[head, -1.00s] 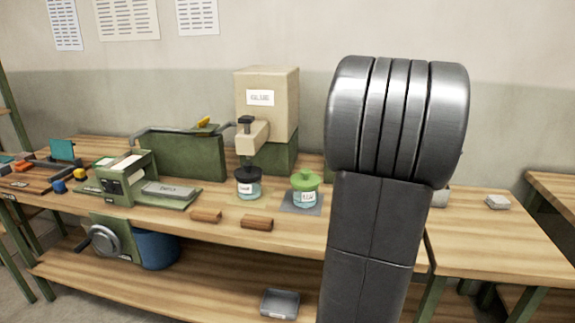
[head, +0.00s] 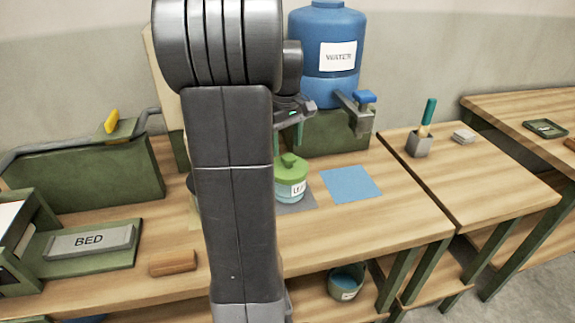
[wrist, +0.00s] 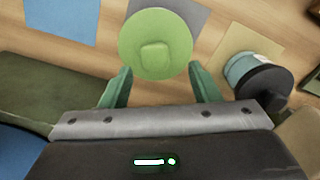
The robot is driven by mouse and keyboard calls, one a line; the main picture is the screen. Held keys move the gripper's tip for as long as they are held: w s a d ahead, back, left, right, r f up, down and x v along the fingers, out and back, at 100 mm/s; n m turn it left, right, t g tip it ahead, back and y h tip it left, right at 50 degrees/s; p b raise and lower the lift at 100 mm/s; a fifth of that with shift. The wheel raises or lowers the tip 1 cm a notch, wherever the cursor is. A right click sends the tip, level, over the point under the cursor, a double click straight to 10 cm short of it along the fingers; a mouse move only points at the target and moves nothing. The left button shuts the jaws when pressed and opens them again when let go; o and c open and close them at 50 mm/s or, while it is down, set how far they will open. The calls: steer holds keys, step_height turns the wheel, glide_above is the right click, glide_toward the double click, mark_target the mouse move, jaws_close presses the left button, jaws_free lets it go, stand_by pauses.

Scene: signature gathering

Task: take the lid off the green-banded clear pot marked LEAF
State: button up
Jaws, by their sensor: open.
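The clear pot (head: 290,193) has a green band and a white label, of which only the first letters show beside my arm. Its green lid (head: 291,163) with a raised knob is on it, and the pot stands on a grey mat. In the wrist view the round lid (wrist: 133,42) is seen from above, just past and between the fingertips, hiding the pot. My gripper (wrist: 160,68) is open and empty, with one teal finger on each side of the lid's near edge. I cannot tell its height above the lid.
A dark-lidded pot (wrist: 262,78) stands close to the right finger in the wrist view. A blue WATER barrel (head: 327,70) with a tap stands behind the pot. A blue mat (head: 350,184) to its right is bare. A wooden block (head: 173,263) lies at the front left.

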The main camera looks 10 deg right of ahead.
mark_target(289, 157)
steer(key=f, duration=0.4)
steer(key=shift+d+f, duration=0.35)
steer(key=c, duration=1)
